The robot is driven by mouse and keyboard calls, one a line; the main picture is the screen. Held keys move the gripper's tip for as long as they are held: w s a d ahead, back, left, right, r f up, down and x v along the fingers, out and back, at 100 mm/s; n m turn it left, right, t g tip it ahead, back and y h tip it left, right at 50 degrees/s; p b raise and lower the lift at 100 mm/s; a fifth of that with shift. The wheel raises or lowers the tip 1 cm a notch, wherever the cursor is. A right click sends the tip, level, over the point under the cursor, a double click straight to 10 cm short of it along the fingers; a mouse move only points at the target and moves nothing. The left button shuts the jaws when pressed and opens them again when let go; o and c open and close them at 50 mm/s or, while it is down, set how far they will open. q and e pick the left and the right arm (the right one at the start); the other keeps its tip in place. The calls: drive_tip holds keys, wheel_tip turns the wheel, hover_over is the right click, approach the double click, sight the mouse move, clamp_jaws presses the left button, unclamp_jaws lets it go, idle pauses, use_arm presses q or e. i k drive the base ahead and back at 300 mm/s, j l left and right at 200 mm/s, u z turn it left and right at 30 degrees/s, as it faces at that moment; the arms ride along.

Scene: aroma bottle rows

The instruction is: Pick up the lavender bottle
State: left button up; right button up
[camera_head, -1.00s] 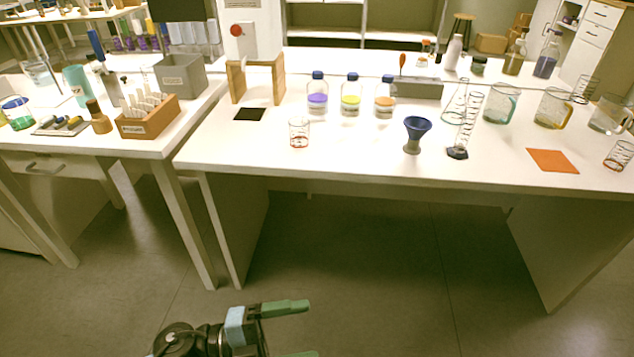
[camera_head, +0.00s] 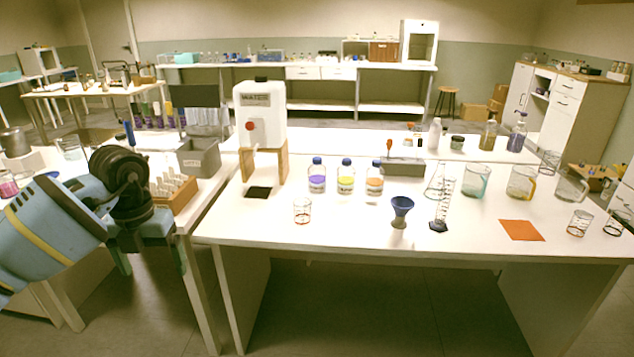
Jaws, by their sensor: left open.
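The lavender bottle (camera_head: 317,180) is a clear bottle with purple contents and a blue cap. It stands upright on the white table (camera_head: 300,232), leftmost in a row with a yellow bottle (camera_head: 345,180) and an orange bottle (camera_head: 374,184). My left gripper (camera_head: 152,266) is at the left of the view, fingers pointing down and apart, with nothing seen between them. It is well to the left of the lavender bottle and nearer to me, in front of the left bench. My right gripper is not in view.
A white dispenser on wooden legs (camera_head: 260,118) stands left of the bottles. A small beaker (camera_head: 303,211) is in front of the lavender bottle, a blue funnel (camera_head: 401,208) to the right. A wooden rack (camera_head: 172,190) stands on the left bench behind my gripper.

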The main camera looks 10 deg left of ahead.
sight(317, 174)
drive_tip(key=i+j+z, duration=0.35)
drive_tip(key=i, duration=0.2)
drive_tip(key=i+j+z, duration=0.35)
drive_tip(key=i, duration=0.2)
drive_tip(key=i+j+z, duration=0.35)
drive_tip(key=j, duration=0.25)
drive_tip(key=i+l, duration=0.05)
drive_tip(key=i, duration=0.05)
